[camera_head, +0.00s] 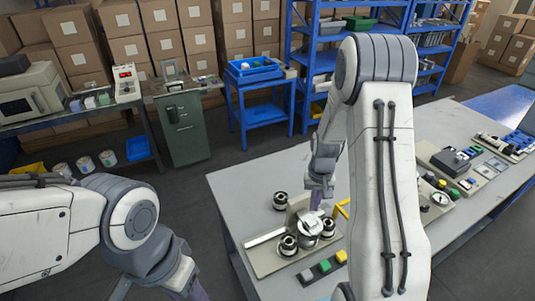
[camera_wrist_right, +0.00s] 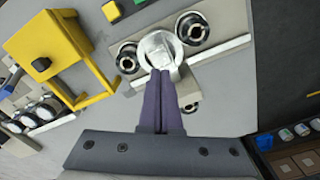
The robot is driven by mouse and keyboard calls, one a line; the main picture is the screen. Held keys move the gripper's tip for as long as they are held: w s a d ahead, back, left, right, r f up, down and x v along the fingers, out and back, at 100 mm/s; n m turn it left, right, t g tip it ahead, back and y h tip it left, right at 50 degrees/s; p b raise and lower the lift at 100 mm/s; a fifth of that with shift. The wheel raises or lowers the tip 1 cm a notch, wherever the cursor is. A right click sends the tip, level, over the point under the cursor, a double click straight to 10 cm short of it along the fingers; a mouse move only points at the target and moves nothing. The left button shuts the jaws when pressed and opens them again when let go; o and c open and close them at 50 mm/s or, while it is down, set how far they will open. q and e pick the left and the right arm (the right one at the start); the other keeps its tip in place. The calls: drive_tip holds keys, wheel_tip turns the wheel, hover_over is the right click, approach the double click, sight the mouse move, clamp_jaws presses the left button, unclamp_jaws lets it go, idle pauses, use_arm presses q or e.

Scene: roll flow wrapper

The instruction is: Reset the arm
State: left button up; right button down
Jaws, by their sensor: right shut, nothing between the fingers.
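My right gripper (camera_head: 316,208) is shut and empty, pointing down over the roller fixture on the table. In the right wrist view its purple fingers (camera_wrist_right: 160,76) are together, their tips at the edge of a shiny metal knob (camera_wrist_right: 156,48); I cannot tell whether they touch it. The fixture has a pale base plate (camera_head: 262,262) and dark-and-silver rollers (camera_head: 288,245), which also show in the wrist view (camera_wrist_right: 192,28). My left arm comes in at the lower left; its gripper (camera_head: 190,291) is cut by the frame's bottom edge, so its opening is unclear.
The grey table (camera_head: 240,190) has bare room at its far left. A yellow bracket (camera_wrist_right: 98,97) stands near the fixture. Coloured buttons (camera_head: 325,266) sit at the front. More panels and devices (camera_head: 455,160) fill the right side. Blue shelves (camera_head: 300,75) stand behind.

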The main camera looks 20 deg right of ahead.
drive_tip(key=s+a+r+n+b, duration=0.25)
drive_tip(key=s+a+r, duration=0.2)
drive_tip(key=a, duration=0.55)
drive_tip(key=s+a+r+n+b, duration=0.1)
drive_tip(key=s+a+r+n, duration=0.3)
drive_tip(key=a, duration=0.6)
drive_tip(key=s+a+r+n, duration=0.2)
drive_tip(key=s+a, duration=0.1)
drive_tip(key=s, duration=0.4)
drive_tip(key=s+a+r+n+y+b, duration=0.1)
drive_tip(key=s+a+r+n, duration=0.1)
drive_tip(key=s, duration=0.5)
drive_tip(key=shift+s+a+n+b, duration=0.2)
drive_tip(key=shift+a+n+b, duration=0.1)
drive_tip(key=shift+a+n, duration=0.35)
